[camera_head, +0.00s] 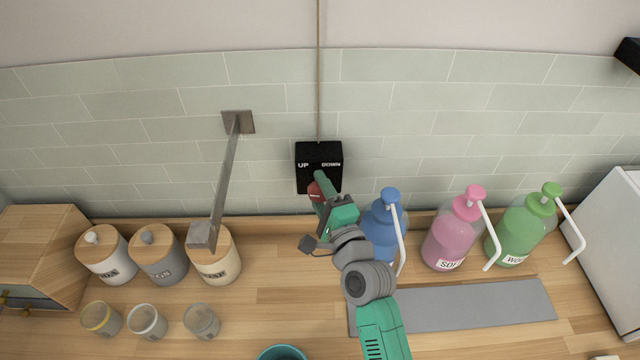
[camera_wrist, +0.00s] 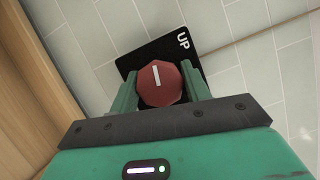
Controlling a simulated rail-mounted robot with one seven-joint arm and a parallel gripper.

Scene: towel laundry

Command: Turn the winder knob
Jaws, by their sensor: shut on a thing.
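The winder is a black box (camera_head: 318,155) on the tiled wall, with white UP and DOWN labels and a cord rising from its top. Its red knob (camera_wrist: 160,84) has a white line mark and sits between my gripper's two green fingers in the wrist view. My gripper (camera_head: 318,190) is shut on the knob, one finger on each side. In the head view the knob (camera_head: 315,191) is partly hidden by my gripper. In the wrist view the box (camera_wrist: 170,48) shows its UP label; the DOWN label is out of sight.
Blue (camera_head: 380,228), pink (camera_head: 453,236) and green (camera_head: 521,230) pump bottles stand close to the right of my arm. A metal bar (camera_head: 226,175) juts from the wall at left. Lidded canisters (camera_head: 160,256) and small cups (camera_head: 147,321) stand below it on the wooden counter (camera_head: 285,290).

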